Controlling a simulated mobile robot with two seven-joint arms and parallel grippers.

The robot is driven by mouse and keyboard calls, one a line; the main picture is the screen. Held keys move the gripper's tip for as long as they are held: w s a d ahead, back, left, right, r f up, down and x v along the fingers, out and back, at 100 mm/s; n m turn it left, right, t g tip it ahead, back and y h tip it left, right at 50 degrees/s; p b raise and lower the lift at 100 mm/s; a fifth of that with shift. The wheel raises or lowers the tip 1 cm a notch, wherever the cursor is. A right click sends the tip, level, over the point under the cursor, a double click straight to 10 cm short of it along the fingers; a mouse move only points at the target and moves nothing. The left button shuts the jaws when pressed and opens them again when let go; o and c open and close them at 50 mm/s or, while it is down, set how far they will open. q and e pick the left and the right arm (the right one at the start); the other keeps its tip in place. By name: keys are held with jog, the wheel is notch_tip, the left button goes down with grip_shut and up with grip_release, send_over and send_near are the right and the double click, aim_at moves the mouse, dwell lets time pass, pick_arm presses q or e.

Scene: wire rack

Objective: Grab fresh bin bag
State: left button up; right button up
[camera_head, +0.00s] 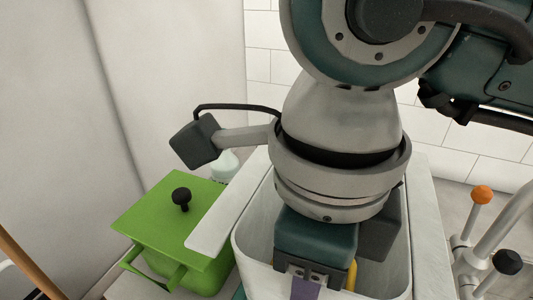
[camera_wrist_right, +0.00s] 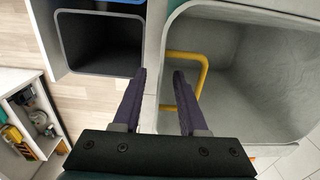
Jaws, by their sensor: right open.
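No bin bag can be made out for certain in either view. My right gripper (camera_head: 305,288) points down at a pale grey, open-topped basin (camera_head: 245,250) in the head view. In the right wrist view its two purple fingers (camera_wrist_right: 160,73) are apart with nothing seen between them. One finger lies by the rim of the pale basin (camera_wrist_right: 270,80), in front of a bent yellow bar (camera_wrist_right: 188,55). I cannot tell whether the finger touches the bar. My left gripper is not in view.
A green lidded box (camera_head: 155,215) with a black knob stands left of the basin, a pale bottle (camera_head: 224,165) behind it. A tap with an orange knob (camera_head: 482,194) is at right. The wrist view shows a dark open bin (camera_wrist_right: 100,45) and a shelf with small items (camera_wrist_right: 30,120).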

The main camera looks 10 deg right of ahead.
grip_shut()
dwell(1.4)
